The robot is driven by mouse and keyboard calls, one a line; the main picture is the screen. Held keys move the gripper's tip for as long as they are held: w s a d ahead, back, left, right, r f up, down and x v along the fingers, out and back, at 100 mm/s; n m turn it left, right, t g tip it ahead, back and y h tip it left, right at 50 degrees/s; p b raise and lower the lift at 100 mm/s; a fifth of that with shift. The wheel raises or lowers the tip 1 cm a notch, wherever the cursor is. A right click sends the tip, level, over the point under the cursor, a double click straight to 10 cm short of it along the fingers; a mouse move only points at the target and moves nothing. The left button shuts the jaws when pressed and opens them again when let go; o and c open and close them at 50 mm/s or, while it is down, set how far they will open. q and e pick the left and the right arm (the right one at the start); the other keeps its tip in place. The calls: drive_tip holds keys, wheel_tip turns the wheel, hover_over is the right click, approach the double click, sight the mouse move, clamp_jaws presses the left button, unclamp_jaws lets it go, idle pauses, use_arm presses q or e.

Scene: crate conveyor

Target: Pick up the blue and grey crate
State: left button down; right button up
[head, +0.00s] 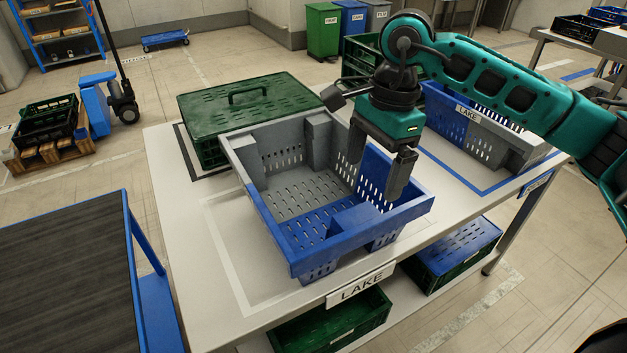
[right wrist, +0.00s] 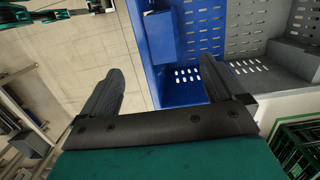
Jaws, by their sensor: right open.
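The blue and grey crate (head: 340,240) is empty and stands on the white table, grey at the back and blue at the front. It also shows in the right wrist view (right wrist: 147,60). My right gripper (head: 376,188) is open, pointing down at the crate's right side. In the right wrist view, the gripper (right wrist: 162,65) has the blue wall's rim between its spread fingers, one over the floor side and one over the inside. I cannot tell whether either finger touches the wall. My left gripper is out of view.
A green lidded crate (head: 196,116) stands behind on the left. A second blue and grey crate (head: 505,152), marked LAKE, stands at the table's right end. Green and blue crates (head: 447,268) sit on the shelf below. A dark conveyor (head: 70,275) is at front left.

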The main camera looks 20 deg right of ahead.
hover_over(361, 218)
drive_tip(key=f, duration=0.3)
drive_tip(key=d+f, duration=0.1)
drive_tip(key=f, duration=0.1)
drive_tip(key=shift+w, duration=0.25)
drive_tip(key=shift+s+a+f, duration=0.1)
drive_tip(key=shift+a+f, duration=0.05)
drive_tip(key=shift+f, duration=0.7)
drive_tip(key=shift+s+a+f, duration=0.1)
drive_tip(key=shift+a+f, duration=0.05)
drive_tip(key=shift+f, duration=0.75)
drive_tip(key=shift+s+a+f, duration=0.1)
drive_tip(key=shift+a+f, duration=0.05)
drive_tip(key=shift+f, duration=0.7)
drive_tip(key=shift+c, duration=0.3)
drive_tip(key=shift+r, duration=0.1)
clamp_jaws()
